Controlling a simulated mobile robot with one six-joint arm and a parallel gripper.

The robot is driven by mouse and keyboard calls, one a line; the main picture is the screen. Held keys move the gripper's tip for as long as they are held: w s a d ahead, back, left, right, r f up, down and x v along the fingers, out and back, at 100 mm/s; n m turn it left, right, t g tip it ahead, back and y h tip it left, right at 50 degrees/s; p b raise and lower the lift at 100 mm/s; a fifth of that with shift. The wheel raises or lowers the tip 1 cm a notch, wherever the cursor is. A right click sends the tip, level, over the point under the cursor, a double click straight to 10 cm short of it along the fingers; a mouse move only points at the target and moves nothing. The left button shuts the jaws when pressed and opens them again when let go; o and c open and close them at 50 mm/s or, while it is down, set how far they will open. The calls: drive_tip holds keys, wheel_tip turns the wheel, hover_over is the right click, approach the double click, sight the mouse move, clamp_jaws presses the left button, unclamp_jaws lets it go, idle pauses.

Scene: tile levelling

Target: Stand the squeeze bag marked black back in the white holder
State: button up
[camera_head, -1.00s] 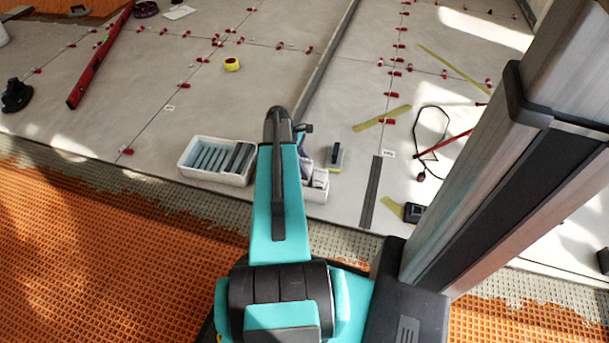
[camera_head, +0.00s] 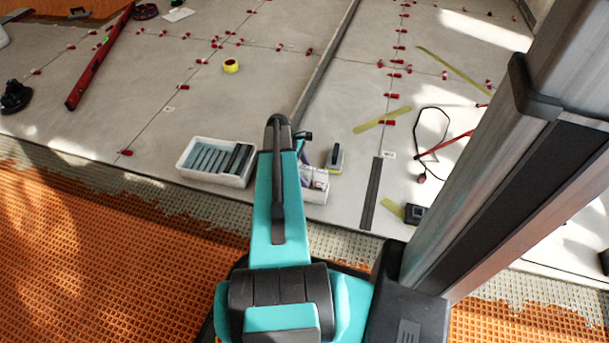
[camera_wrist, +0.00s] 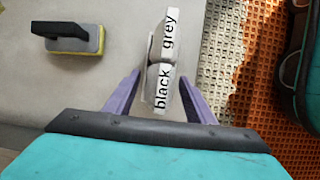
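A white holder (camera_head: 316,193) stands on the grey floor just right of my arm, partly hidden by it. In the wrist view its narrow white strip (camera_wrist: 168,62) carries the labels "grey" and "black". A pale shape (camera_wrist: 153,45) shows beside the labels; I cannot tell whether it is a bag or part of the holder. No squeeze bag marked black can be made out clearly. My gripper (camera_wrist: 160,95) has its two purple fingers spread apart, on either side of the "black" label end. Nothing is seen pinched between them. My wrist hides what lies beneath.
A white tray (camera_head: 184,164) of teal and dark pieces stands left of my arm. A black-handled float with a yellow edge (camera_head: 336,160) lies right of the holder; it also shows in the wrist view (camera_wrist: 80,39). Orange matting (camera_head: 90,260) lies in front.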

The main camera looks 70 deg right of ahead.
drive_tip(key=shift+r, duration=0.1)
drive_tip(key=p+v, duration=0.5)
drive_tip(key=v, duration=0.7)
drive_tip(key=shift+w+a, duration=0.1)
idle(0.8)
drive_tip(key=w+a+f, duration=0.4)
drive_tip(key=w+a, duration=0.1)
drive_tip(key=a, duration=0.4)
drive_tip(key=w+a+f, duration=0.4)
drive_tip(key=a, duration=0.5)
drive_tip(key=w+a+f, duration=0.5)
drive_tip(key=a, duration=0.4)
drive_tip(key=shift+m, duration=0.3)
drive_tip(key=s+a+f, duration=0.2)
drive_tip(key=s+a, duration=0.1)
drive_tip(key=a, duration=0.7)
drive_tip(key=s+a+f, duration=0.3)
drive_tip(key=a, duration=0.7)
drive_tip(key=s+a+f, duration=0.2)
drive_tip(key=s+a, duration=0.1)
drive_tip(key=a, duration=0.7)
drive_tip(key=shift+s+a+f, duration=0.2)
drive_tip(key=shift+s+f, duration=0.05)
drive_tip(key=shift+f, duration=0.15)
drive_tip(key=shift+r, duration=0.1)
